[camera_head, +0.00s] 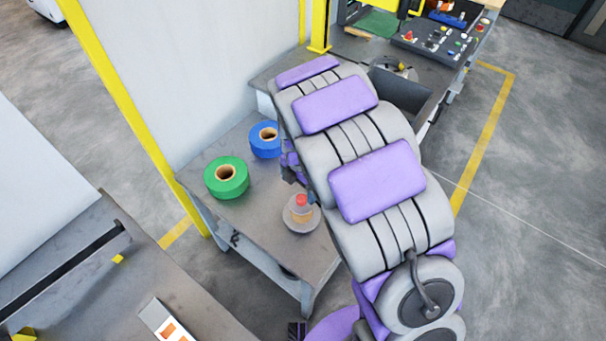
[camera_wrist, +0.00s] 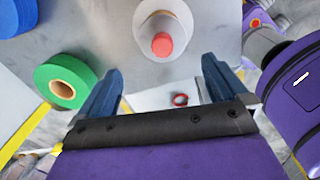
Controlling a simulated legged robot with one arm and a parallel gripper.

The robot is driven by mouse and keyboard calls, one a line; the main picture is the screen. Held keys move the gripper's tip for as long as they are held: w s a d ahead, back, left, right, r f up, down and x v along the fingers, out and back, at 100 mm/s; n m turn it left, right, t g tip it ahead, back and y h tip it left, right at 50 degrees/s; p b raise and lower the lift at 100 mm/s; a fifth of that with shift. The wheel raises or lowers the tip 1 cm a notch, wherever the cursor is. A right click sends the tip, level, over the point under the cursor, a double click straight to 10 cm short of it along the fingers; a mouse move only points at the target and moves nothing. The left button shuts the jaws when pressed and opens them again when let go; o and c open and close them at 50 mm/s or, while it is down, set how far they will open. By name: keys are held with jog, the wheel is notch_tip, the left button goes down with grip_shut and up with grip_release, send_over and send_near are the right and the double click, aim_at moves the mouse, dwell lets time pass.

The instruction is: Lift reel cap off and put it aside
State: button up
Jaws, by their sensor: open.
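What looks like the reel cap is a red-topped piece (camera_head: 301,200) with a pale tan body, upright on a round grey disc (camera_head: 291,225) at the table's front right. In the wrist view the red top (camera_wrist: 162,46) shows at the upper middle, over the pale round base. My gripper (camera_wrist: 161,66) is open and empty. Its two blue fingers stand apart on either side below the red top in that picture, touching nothing I can see.
A green roll (camera_head: 227,190) and a blue roll (camera_head: 257,142) sit on the grey table (camera_head: 262,205) to the left and back. A yellow-framed pale panel (camera_head: 190,70) rises behind. A control panel (camera_head: 437,42) stands at back right. The table's left front is clear.

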aim_at(302, 197)
jog(key=f, duration=0.2)
jog(key=d+f+b, duration=0.1)
jog(key=f, duration=0.4)
jog(key=shift+w+d+f, duration=0.1)
jog(key=shift+d+f, duration=0.15)
jog(key=shift+a+f, duration=0.4)
jog(key=shift+a, duration=0.4)
jog(key=shift+d, duration=0.55)
jog(key=c, duration=0.4)
jog(key=shift+a, duration=0.1)
jog(key=c, duration=0.5)
jog(key=o, duration=0.5)
jog(key=shift+a, duration=0.1)
jog(key=shift+c, duration=0.6)
jog(key=c, duration=0.5)
